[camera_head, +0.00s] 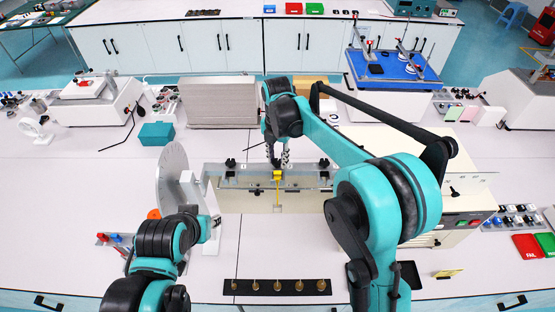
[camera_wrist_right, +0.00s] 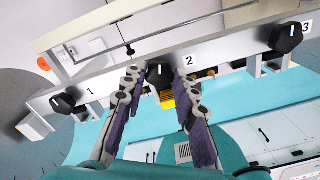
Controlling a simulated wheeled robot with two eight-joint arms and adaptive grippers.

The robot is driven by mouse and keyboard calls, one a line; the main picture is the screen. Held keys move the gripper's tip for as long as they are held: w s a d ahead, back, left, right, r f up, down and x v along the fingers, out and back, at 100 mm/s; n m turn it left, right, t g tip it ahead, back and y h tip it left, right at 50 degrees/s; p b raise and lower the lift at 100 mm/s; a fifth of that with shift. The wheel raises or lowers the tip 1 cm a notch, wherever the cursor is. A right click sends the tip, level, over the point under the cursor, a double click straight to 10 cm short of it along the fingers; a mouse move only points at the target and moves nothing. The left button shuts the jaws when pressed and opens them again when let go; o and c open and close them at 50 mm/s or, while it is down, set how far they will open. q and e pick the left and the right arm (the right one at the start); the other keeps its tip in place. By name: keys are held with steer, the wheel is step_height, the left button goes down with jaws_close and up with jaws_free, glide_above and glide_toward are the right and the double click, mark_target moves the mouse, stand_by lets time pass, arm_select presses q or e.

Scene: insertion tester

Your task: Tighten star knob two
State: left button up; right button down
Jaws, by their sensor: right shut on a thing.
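My right gripper (camera_head: 277,165) reaches down to the middle of the metal bar (camera_head: 250,170) of the tester. In the right wrist view its fingers (camera_wrist_right: 160,80) are on either side of star knob two (camera_wrist_right: 160,77), a black knob beside the label 2, and shut on it. Knob one (camera_wrist_right: 63,103) and knob three (camera_wrist_right: 288,37) are black star knobs on the same bar. They also show in the head view as knob one (camera_head: 230,163) and knob three (camera_head: 323,163).
A yellow piece (camera_head: 277,175) sits just below the gripper on the bar. A large grey disc (camera_head: 172,180) stands left of the tester. A dark strip with several brass pieces (camera_head: 254,292) lies at the front. The table between strip and tester is clear.

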steer(key=m+b, duration=0.2)
steer(key=m, duration=0.4)
steer(key=m+b, duration=0.1)
steer(key=m, duration=0.6)
steer(key=shift+m+b, duration=0.35)
steer(key=shift+m, duration=0.05)
steer(key=m, duration=0.3)
steer(key=shift+m, duration=0.3)
steer(key=m+b, duration=0.1)
steer(key=m, duration=0.8)
steer(key=shift+m, duration=0.5)
steer(key=c, duration=1.2)
jaws_free()
